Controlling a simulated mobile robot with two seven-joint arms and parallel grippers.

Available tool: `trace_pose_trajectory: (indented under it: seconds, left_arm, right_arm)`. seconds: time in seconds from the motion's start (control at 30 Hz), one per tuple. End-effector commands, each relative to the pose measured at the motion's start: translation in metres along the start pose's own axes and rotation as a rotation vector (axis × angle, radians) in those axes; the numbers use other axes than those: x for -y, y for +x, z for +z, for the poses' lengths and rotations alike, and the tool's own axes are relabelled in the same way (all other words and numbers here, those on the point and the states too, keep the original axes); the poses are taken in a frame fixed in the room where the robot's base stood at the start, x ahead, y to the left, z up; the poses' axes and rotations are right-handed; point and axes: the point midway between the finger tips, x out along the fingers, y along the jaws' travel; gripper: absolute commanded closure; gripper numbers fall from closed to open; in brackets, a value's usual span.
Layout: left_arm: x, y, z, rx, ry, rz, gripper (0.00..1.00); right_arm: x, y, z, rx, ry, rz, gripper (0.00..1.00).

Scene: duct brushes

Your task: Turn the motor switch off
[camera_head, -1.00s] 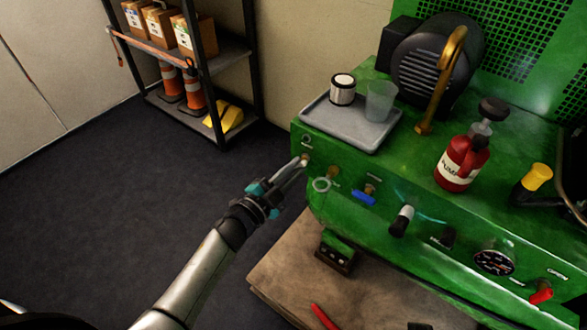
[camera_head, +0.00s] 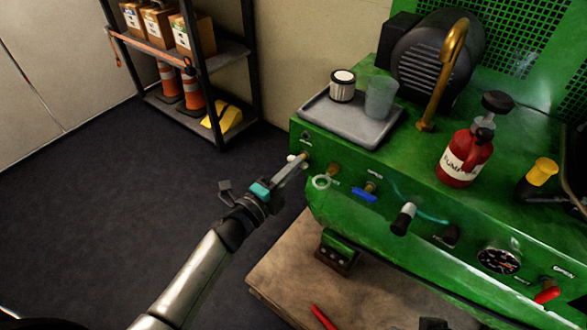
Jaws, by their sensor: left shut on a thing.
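My left gripper (camera_head: 299,161) reaches in from the lower left to the upper left corner of the green machine's front panel (camera_head: 330,207). Its fingers are shut on a small switch knob (camera_head: 304,156), which I take for the motor switch. The fingers hide most of the knob, and its label and setting cannot be read. The black motor (camera_head: 432,68) stands on top of the machine at the back.
The panel also carries a pale ring (camera_head: 321,182), a blue lever (camera_head: 364,195), a black-and-white handle (camera_head: 403,217), a gauge (camera_head: 498,259) and a red lever (camera_head: 546,295). A grey tray (camera_head: 350,126) and red bottle (camera_head: 463,163) stand on top.

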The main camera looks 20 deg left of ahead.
Motion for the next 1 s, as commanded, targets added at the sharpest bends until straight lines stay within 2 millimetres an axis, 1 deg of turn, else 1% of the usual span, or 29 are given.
trace_pose_trajectory:
  seconds: [0.2,0.53,0.57,0.8,0.83,1.0]
  left_arm:
    - [-0.0013,-0.0008,0.0007,0.002,0.026,0.003,1.0]
    - [-0.0013,-0.0008,0.0007,0.001,0.029,0.003,1.0]
    - [-0.0013,-0.0008,0.0007,0.001,0.029,0.003,0.83]
    - [-0.0008,-0.0004,0.0004,0.001,0.026,0.002,0.56]
    - [-0.0007,-0.0004,0.0004,0.001,0.026,0.002,0.54]
    - [-0.0004,-0.0001,0.0002,0.0,0.025,0.001,0.54]
  right_arm:
    - [-0.0006,-0.0014,0.0029,0.006,-0.003,0.001,0.5]
    - [-0.0005,-0.002,0.0021,0.004,-0.005,0.001,0.5]
    - [-0.0004,-0.002,0.002,0.004,-0.005,0.001,0.5]
    - [-0.0003,-0.0022,-0.0005,-0.003,-0.006,0.001,0.5]
    - [-0.0003,-0.0022,-0.001,-0.004,-0.006,0.001,0.5]
    - [-0.0003,-0.0022,-0.0022,-0.007,-0.006,0.001,0.5]
